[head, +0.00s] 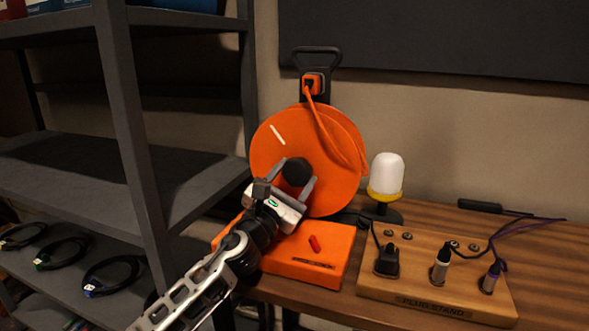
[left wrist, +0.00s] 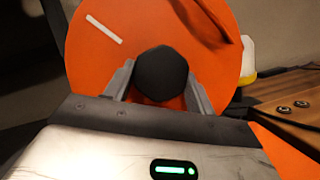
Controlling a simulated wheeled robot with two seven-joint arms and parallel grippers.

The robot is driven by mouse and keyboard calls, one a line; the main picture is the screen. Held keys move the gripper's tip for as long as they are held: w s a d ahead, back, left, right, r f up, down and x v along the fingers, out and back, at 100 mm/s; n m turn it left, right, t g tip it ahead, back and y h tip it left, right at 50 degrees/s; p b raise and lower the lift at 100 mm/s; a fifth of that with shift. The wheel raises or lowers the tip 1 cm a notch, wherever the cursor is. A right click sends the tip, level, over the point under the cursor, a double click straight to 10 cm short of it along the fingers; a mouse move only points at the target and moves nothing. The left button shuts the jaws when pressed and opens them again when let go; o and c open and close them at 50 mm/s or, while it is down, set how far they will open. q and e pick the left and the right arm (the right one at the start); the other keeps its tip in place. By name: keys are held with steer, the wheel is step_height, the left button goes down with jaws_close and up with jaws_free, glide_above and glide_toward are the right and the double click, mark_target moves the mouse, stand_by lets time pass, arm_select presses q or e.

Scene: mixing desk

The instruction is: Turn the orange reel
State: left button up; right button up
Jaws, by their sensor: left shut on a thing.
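The orange reel (head: 265,150) stands upright on its orange base (head: 315,262) on the wooden desk. It has a white stripe on its upper left face and a dark round knob (head: 297,172) at its centre. My left gripper (head: 297,178) reaches up from the lower left and is shut on the knob, one finger on each side. In the left wrist view the knob (left wrist: 162,73) sits between the fingers, with the reel (left wrist: 120,70) behind it. An orange cord runs from the reel to a socket (head: 312,82) under the black handle. My right gripper is not in view.
A white lamp with a yellow ring (head: 386,178) stands right of the reel. A wooden plug stand (head: 400,283) with several plugs is at the right. A grey shelf post (head: 130,130) rises close left of my arm; coiled cables (head: 112,276) lie on the shelf.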

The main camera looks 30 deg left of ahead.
arm_select(q)
steer(key=m+h+p, duration=0.1)
steer(key=m, duration=0.1)
steer(key=m+p, duration=0.1)
steer(key=m, duration=0.1)
steer(key=m+g+h+p, duration=0.1)
steer(key=m, duration=0.1)
steer(key=shift+a+r+h+p, duration=0.15)
steer(key=shift+r+h+p, duration=0.1)
steer(key=shift+h+p, duration=0.1)
steer(key=m+g+p, duration=0.1)
steer(key=m+p, duration=0.1)
steer(key=m, duration=0.1)
steer(key=shift+h, duration=0.35)
steer(key=shift+m+p, duration=0.3)
steer(key=shift+p, duration=0.15)
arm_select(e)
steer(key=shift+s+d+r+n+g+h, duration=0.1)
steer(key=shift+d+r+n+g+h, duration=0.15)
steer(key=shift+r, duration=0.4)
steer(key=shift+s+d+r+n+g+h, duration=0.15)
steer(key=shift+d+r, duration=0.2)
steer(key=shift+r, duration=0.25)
arm_select(q)
steer(key=shift+s+f, duration=0.1)
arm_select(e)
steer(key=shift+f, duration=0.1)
